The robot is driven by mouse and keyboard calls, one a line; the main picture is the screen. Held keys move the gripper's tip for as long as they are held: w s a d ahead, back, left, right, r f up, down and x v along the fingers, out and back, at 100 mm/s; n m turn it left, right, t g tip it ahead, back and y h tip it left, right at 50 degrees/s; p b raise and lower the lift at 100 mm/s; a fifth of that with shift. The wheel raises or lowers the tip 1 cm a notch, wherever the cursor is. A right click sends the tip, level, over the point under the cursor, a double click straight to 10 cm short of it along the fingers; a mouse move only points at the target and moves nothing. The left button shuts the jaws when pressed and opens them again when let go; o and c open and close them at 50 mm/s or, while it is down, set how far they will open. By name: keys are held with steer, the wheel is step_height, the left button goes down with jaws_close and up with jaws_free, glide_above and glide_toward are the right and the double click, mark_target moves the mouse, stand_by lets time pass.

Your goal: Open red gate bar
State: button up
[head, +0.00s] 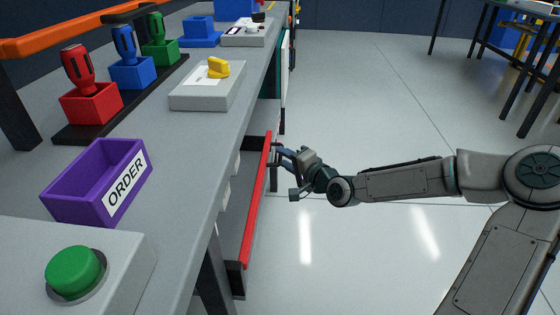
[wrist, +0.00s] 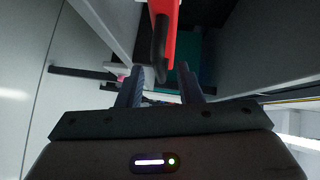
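The red gate bar (head: 256,200) runs lengthwise along the front of the low shelf under the workbench in the head view. My gripper (head: 278,154) is at the far end of the bar, on its aisle side. In the wrist view the red bar (wrist: 172,35) comes in from the top, with a dark part along its left side and lower end. My gripper (wrist: 160,82) is open there, one finger to each side of the bar's lower end, with gaps showing. I cannot tell whether a finger touches the bar.
On the workbench (head: 190,155) stand a purple ORDER bin (head: 75,190), a green button (head: 75,271), red, blue and green tool holders, and a grey box with a yellow knob (head: 218,68). A dark bench leg (head: 212,275) stands near the bar's near end.

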steer(key=shift+b+x, duration=0.3)
steer(key=shift+x, duration=1.05)
jaws_close()
steer(key=shift+d, duration=0.1)
